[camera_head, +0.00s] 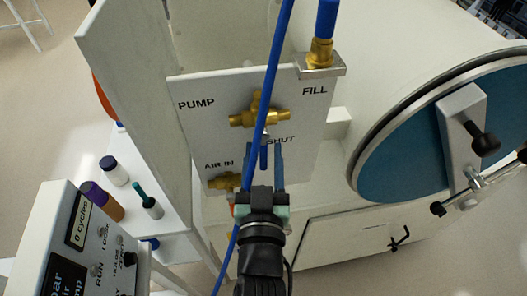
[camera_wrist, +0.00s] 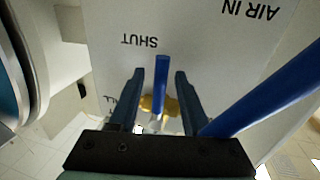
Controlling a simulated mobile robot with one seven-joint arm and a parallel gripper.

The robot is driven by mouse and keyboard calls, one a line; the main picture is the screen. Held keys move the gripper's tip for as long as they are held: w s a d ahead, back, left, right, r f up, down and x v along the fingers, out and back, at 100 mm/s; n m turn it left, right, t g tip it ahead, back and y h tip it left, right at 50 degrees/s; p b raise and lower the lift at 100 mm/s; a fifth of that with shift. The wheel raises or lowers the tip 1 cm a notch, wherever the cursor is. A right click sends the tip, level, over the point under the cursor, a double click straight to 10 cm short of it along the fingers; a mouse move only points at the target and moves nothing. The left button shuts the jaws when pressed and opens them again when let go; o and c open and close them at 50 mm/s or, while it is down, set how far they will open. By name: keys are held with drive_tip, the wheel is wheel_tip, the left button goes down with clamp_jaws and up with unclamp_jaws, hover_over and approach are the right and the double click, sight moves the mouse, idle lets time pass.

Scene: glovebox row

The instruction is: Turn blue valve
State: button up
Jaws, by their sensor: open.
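The blue valve handle (camera_head: 264,155) hangs from a brass valve body (camera_head: 243,118) on a white panel (camera_head: 205,125) marked PUMP, FILL, SHUT and AIR IN. The handle points towards the SHUT label. My gripper (camera_head: 264,152) is open, with one finger on each side of the handle. In the wrist view the blue handle (camera_wrist: 162,75) stands between the two dark fingers of my gripper (camera_wrist: 160,80), with a visible gap on both sides. Part of the brass body (camera_wrist: 150,105) shows behind the fingers. The blue hose hides some of the valve in the head view.
A blue hose (camera_head: 273,60) crosses in front of the panel, close beside my gripper; the hose (camera_wrist: 265,95) is right of the fingers in the wrist view. A round blue door (camera_head: 400,150) with a clamp is at right. Bottles (camera_head: 113,171) and a control box (camera_head: 65,235) are at left.

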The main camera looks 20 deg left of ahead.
clamp_jaws()
idle(1.4)
